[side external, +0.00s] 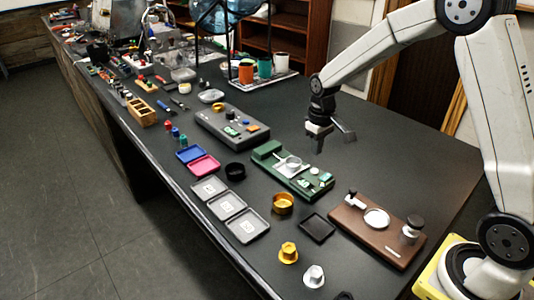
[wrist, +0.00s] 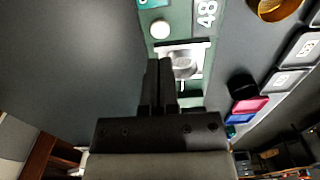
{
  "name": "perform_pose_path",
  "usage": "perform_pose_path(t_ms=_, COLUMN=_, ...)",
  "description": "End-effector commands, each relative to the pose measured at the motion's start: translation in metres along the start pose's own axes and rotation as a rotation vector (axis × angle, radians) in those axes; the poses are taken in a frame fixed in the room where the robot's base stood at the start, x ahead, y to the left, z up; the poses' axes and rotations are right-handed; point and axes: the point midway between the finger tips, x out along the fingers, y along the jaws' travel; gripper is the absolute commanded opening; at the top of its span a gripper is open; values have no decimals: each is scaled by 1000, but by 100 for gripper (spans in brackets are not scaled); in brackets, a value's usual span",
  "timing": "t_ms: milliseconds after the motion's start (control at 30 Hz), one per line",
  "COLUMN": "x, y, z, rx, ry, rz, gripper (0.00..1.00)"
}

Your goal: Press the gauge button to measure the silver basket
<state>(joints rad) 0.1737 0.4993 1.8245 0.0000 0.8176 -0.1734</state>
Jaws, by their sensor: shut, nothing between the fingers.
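The green gauge (side external: 268,149) lies on the dark bench in the middle of the side view. The silver basket (side external: 292,162) sits on it. In the wrist view the basket (wrist: 183,66) is on the gauge, partly hidden by my fingers. A round whitish button (wrist: 160,29) is on the gauge beyond my fingertips. White digits reading 48 (wrist: 207,13) are beside it. My gripper (side external: 320,147) is above the bench by the far side of the gauge, pointing down. In the wrist view my gripper (wrist: 160,63) is shut and empty, its fingertips apart from the button in the picture.
A gold basket (side external: 282,204), a black ring (side external: 235,170) and grey trays (side external: 228,206) stand near the front edge. A brown board (side external: 362,234) with a round part is to the right. A grey box (side external: 231,125) is to the left. The bench behind the gauge is clear.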

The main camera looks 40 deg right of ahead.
Motion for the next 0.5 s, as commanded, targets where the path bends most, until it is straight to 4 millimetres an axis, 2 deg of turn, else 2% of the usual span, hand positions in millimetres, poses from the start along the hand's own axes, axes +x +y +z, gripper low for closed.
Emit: perform_pose_path(t_ms=500, x=-37, y=0, z=0, rx=0, ry=2, rz=0, gripper=0)
